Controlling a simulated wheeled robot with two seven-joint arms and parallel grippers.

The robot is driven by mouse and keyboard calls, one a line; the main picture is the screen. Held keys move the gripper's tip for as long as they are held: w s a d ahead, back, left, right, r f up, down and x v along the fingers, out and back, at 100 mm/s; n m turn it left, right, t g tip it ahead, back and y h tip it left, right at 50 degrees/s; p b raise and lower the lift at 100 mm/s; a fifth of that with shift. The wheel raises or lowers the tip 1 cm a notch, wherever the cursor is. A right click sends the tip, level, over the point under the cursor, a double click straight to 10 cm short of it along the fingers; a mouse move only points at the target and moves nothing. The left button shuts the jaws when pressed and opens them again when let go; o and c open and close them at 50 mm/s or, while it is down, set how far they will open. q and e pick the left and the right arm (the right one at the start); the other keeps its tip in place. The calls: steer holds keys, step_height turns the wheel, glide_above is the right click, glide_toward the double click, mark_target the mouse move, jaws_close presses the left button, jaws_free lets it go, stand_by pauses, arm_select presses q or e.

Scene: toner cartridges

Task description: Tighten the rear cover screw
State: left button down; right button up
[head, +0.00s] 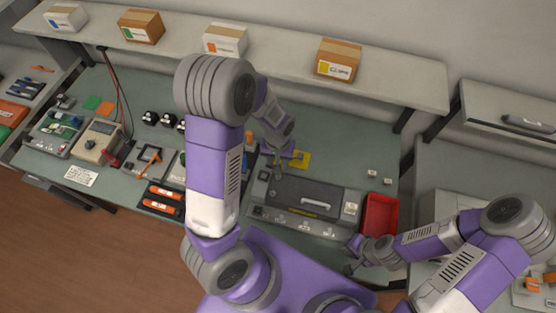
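A dark grey machine (315,198) with a light handle on its lid sits on the green bench, in the middle of the head view. Its rear cover screw is too small to make out. My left gripper (284,163) is behind the machine's rear edge, beside a yellow piece (302,160). It is small and partly covered by its own arm, so I cannot tell what is between its fingers. My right gripper (351,257) is near the machine's front right corner, below the red tray. Its fingers are apart, with nothing visible between them.
A red tray (367,227) stands right of the machine. Small white blocks (372,173) lie behind it. A shelf (280,61) with several boxes runs along the back. Tools and orange-handled drivers (160,207) lie at the left. The bench's back right is mostly clear.

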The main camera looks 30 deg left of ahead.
arm_select(q)
steer(key=m, duration=0.4)
steer(key=shift+f+b, duration=0.1)
steer(key=shift+b, duration=0.25)
arm_select(e)
steer(key=shift+f, duration=0.35)
arm_select(q)
steer(key=m, duration=0.3)
steer(key=shift+r+p, duration=0.3)
steer(key=shift+r, duration=0.2)
arm_select(e)
steer(key=shift+r, duration=0.25)
